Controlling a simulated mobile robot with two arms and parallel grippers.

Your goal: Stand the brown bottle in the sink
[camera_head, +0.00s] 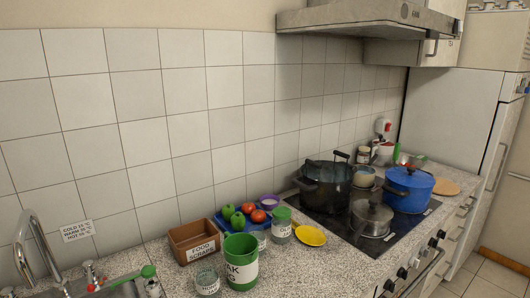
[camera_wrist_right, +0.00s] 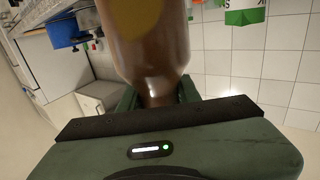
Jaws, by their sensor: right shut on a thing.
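The brown bottle (camera_wrist_right: 152,50) fills the upper middle of the right wrist view, with a yellowish label patch on it. My right gripper (camera_wrist_right: 157,95) is shut on its narrower end, a finger on either side. The far end of the bottle is cut off by the frame. The head view shows neither the bottle nor any gripper. The sink (camera_head: 122,289) shows only in part at the bottom left of the head view, under a curved steel faucet (camera_head: 34,240). Its basin is mostly out of frame.
A green-topped bottle (camera_head: 150,283) stands at the sink's right edge. A food scraps box (camera_head: 194,241), a green can (camera_head: 241,262), a glass jar (camera_head: 207,280) and a blue tray (camera_head: 222,222) crowd the counter. Pots, including a blue one (camera_head: 408,188), stand on the stove.

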